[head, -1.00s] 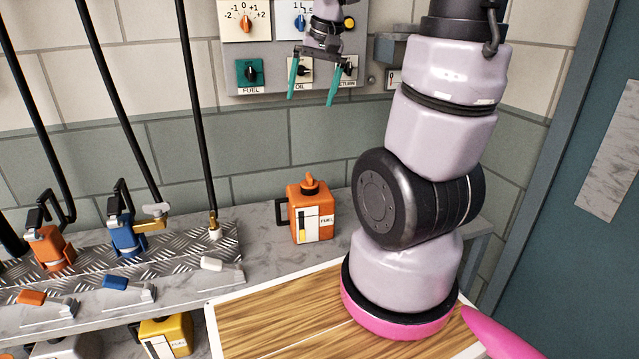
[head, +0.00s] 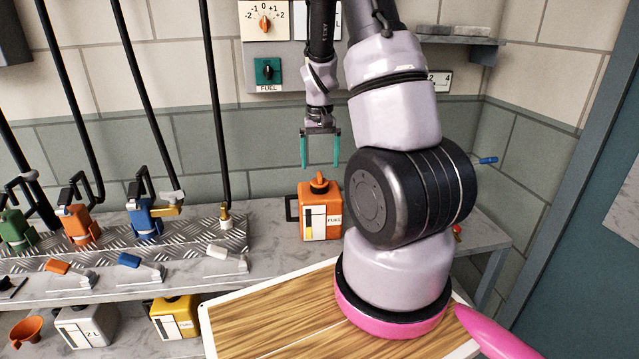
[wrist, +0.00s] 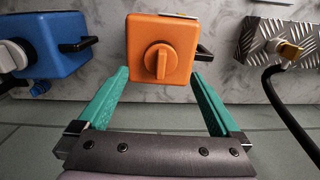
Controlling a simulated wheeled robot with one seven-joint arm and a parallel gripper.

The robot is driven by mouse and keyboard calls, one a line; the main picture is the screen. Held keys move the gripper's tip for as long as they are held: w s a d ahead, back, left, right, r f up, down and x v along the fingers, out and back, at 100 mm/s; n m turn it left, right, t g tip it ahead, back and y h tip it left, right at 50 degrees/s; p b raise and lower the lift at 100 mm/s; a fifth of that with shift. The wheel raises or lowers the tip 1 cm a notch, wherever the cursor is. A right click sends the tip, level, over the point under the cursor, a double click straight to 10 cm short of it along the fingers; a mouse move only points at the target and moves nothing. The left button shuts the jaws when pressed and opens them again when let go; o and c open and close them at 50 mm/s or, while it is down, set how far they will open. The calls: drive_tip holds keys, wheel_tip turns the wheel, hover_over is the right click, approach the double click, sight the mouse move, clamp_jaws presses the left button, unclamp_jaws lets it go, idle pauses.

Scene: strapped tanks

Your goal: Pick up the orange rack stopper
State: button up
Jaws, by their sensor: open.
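My gripper (head: 320,166) is open and empty, its two teal fingers pointing down above the orange fuel can (head: 309,222). The can stands upright on the grey counter with an orange knob-like cap (head: 319,181) on top. In the wrist view the cap (wrist: 160,62) lies between and beyond the fingertips; I see no contact. An orange-ended lever piece (head: 57,266) lies in front of the tread-plate rack (head: 190,235), far left of my gripper. I cannot tell for sure which orange piece is the rack stopper.
An orange strapped unit (head: 80,226) and a blue one (head: 144,220) stand on the rack, under long black rods. A blue can (wrist: 50,45) is left in the wrist view. A blue peg (head: 488,160) shows at right. The wooden board (head: 260,320) is mostly clear.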

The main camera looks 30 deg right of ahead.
sight(320, 174)
wheel_tip(320, 174, down, 5)
drive_tip(key=shift+f, duration=0.15)
drive_tip(key=c, duration=1.4)
